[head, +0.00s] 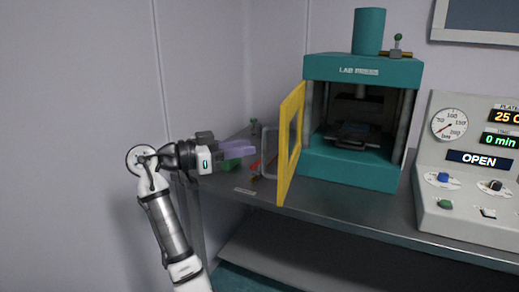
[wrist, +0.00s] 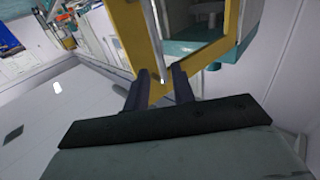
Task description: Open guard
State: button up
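The guard (head: 290,143) is a yellow frame on the left side of the teal lab press (head: 348,178). It stands swung out from the press front, leaving the chamber uncovered. A grey bar handle (head: 264,155) sticks out from the guard's left face. My gripper (head: 248,149) is left of the handle, its fingers pointing toward it. In the wrist view the dark fingers (wrist: 159,84) stand apart, with the yellow guard (wrist: 130,28) and the grey handle bar (wrist: 154,40) ahead and between them. I cannot tell whether the fingers touch the handle.
A control console (head: 468,170) with a gauge and a display reading OPEN stands right of the press. A red item (head: 256,166) lies on the metal bench (head: 330,200) behind the handle. A wall is close on the left. The bench front before the press is clear.

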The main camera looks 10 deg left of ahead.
jog(key=b+v, duration=0.1)
jog(key=v, duration=0.6)
jog(key=shift+a, duration=0.4)
jog(key=shift+s, duration=0.15)
